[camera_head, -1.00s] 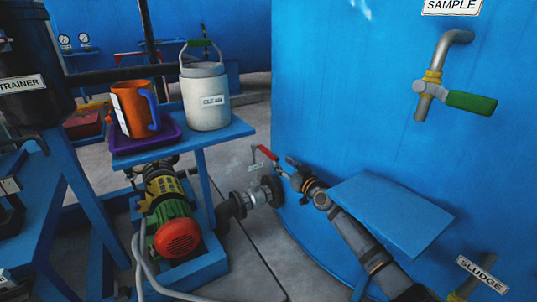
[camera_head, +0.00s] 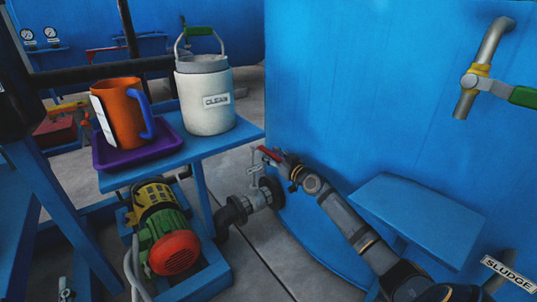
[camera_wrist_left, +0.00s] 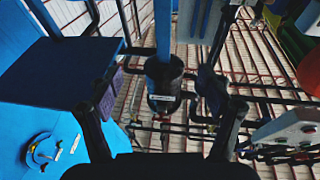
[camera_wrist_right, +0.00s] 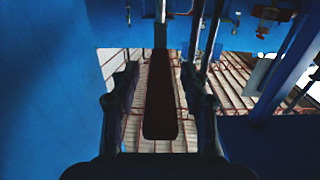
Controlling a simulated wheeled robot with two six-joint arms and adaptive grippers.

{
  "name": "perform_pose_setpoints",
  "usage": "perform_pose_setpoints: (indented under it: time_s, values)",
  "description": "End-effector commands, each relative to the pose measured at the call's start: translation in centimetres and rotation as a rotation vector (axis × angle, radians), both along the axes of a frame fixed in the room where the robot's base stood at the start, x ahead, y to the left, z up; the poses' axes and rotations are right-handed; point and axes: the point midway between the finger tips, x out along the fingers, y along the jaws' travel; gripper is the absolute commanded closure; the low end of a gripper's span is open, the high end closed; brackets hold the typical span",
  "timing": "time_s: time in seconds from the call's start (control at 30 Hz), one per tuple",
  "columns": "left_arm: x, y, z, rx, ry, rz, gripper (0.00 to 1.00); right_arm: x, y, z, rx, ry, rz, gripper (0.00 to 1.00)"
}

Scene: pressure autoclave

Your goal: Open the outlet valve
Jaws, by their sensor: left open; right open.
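The outlet valve (camera_head: 262,193) sits on the pipe between the pump and the blue tank, with its red lever handle (camera_head: 267,152) on top. My right gripper (camera_head: 276,157) is at the red handle, its arm coming from the lower right. In the right wrist view the dark red handle (camera_wrist_right: 160,110) lies between the two open fingers (camera_wrist_right: 159,72), with gaps on both sides. The fingers partly hide the handle in the head view. My left gripper (camera_wrist_left: 160,78) shows in the left wrist view, open, with nothing between its fingers.
The green pump (camera_head: 165,225) with a red end stands left of the valve. A blue table (camera_head: 225,145) carries an orange mug (camera_head: 120,112) on a purple tray (camera_head: 104,158) and a CLEAN pail (camera_head: 205,112). A blue shelf (camera_head: 420,215) juts from the tank beside my right arm.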

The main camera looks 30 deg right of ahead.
Motion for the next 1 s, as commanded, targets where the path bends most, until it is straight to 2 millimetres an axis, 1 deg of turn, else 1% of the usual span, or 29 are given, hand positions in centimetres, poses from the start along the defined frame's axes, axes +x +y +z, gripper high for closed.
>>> perform_pose_setpoints:
  time_s: [0.1,0.13,0.4,0.43,0.47,0.87,0.93,1.0]
  values:
    - [0.0,0.0,0.0,0.000,0.000,0.000,0.21,0.0,0.0,0.0,0.000,0.000,0.000,0.55]
    - [0.0,0.0,0.0,0.000,0.000,0.000,0.21,0.0,0.0,0.0,0.000,0.000,0.000,0.57]
    - [0.0,0.0,0.0,-0.001,0.000,0.000,0.21,0.0,0.0,0.0,0.000,0.000,0.000,0.94]
    - [0.0,0.0,0.0,0.000,0.000,0.000,0.21,0.0,0.0,0.0,0.000,0.000,0.000,0.98]
    - [0.0,0.0,0.0,-0.001,0.000,0.000,0.21,0.0,0.0,0.0,0.000,0.000,0.000,1.00]
    - [0.1,0.0,-0.1,0.001,0.011,0.000,0.21,0.0,0.0,0.1,0.000,0.000,-0.002,1.00]
    - [0.2,0.0,-0.8,0.002,0.049,-0.001,0.21,0.0,0.0,0.1,0.000,0.000,-0.005,1.00]
    - [0.4,0.0,-2.1,0.005,0.111,0.000,0.21,0.0,0.1,0.2,0.001,0.000,-0.010,1.00]
